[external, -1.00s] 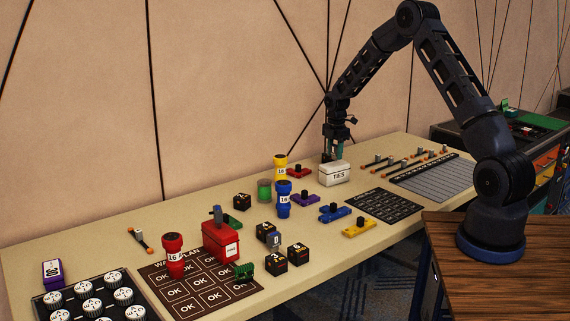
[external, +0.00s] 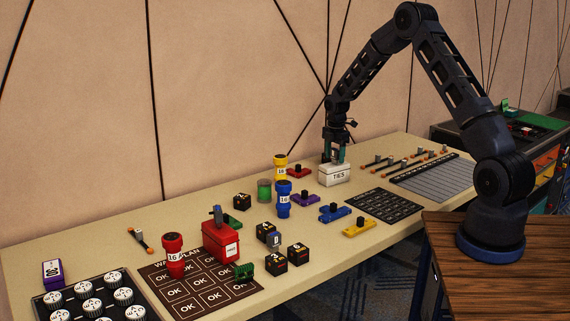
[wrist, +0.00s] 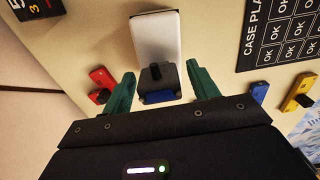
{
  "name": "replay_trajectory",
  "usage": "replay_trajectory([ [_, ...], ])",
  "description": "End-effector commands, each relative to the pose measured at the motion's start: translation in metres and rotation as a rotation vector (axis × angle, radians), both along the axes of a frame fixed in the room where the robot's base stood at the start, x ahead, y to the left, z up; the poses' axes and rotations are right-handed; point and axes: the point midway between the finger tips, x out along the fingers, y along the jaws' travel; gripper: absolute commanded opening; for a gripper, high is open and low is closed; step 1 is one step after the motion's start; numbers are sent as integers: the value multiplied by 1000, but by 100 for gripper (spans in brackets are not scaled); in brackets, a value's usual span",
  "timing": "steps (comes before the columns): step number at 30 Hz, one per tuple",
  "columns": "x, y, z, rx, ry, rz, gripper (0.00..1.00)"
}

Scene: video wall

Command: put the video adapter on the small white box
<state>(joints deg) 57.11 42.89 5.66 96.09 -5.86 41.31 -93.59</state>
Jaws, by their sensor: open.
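The small white box (external: 334,177), labelled TIES, stands on the table below my gripper. Its pale top shows in the wrist view (wrist: 156,38). The video adapter, a dark grey block with a black stub and a blue end (wrist: 172,77), is between my fingers and overlaps the near end of the box in the wrist view. It appears to rest on the box, though its underside is hidden. My gripper (external: 334,155) is open just above the box. In the wrist view, its green fingers (wrist: 162,90) stand apart on both sides of the adapter, with gaps visible.
A yellow cylinder (external: 281,166) and red connector (external: 298,173) stand left of the box. Blue (external: 334,212) and yellow (external: 358,227) connectors lie in front. A black case plan mat (external: 384,204) is at right. A red box (external: 221,242) stands further left.

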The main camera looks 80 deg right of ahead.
Motion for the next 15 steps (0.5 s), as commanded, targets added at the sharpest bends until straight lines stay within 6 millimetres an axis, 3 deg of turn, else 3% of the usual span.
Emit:
replay_trajectory([
  [15,0,0,88,-2,-2,0,60],
])
